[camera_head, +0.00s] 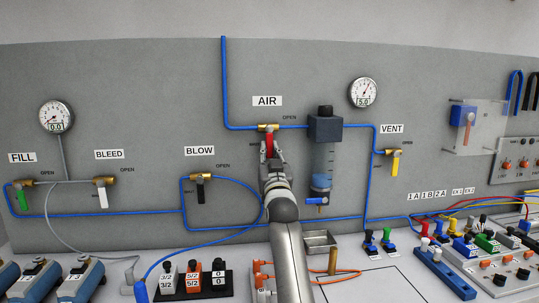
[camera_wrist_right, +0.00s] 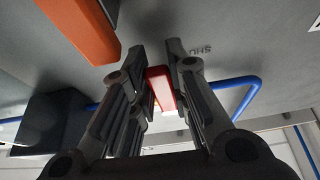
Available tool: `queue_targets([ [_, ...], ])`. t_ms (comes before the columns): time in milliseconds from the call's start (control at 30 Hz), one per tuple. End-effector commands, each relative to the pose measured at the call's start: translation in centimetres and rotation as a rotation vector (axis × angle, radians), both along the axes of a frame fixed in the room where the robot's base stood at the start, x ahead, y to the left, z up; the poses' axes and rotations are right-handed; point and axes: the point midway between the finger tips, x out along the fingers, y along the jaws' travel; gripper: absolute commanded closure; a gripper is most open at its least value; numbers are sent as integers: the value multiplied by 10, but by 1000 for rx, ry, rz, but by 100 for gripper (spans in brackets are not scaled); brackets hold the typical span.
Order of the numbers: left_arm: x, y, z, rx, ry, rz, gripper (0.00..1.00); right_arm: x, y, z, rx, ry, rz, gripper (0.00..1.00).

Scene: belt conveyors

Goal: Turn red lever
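The red lever (camera_head: 269,144) hangs down from a brass valve (camera_head: 268,128) under the AIR label, on the blue pipe of the grey wall panel. My right gripper (camera_head: 272,153) reaches up to it from below and hides its lower part. In the right wrist view, the red lever (camera_wrist_right: 160,88) shows between the two fingers of my right gripper (camera_wrist_right: 158,65). The fingers stand apart on either side of it, and I cannot tell whether either one touches it. My left gripper is not in view.
A filter unit (camera_head: 325,130) stands close right of the AIR valve. Other valves have green, white, black and yellow levers. An orange bar (camera_wrist_right: 85,25) crosses the upper left of the wrist view. Switch boxes (camera_head: 190,280) and a small metal tray (camera_head: 320,241) are below.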

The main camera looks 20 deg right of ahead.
Motion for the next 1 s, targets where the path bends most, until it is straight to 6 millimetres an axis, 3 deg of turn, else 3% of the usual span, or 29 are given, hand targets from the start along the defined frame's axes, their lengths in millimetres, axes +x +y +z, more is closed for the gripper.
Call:
queue_targets([
  [33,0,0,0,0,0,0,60,0,1,0,3,0,2,77],
  [167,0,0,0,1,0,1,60,0,1,0,1,0,2,61],
  [633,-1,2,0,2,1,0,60,-6,2,-3,-1,0,1,61],
  [1000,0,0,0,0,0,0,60,-48,15,-22,0,1,1,61],
])
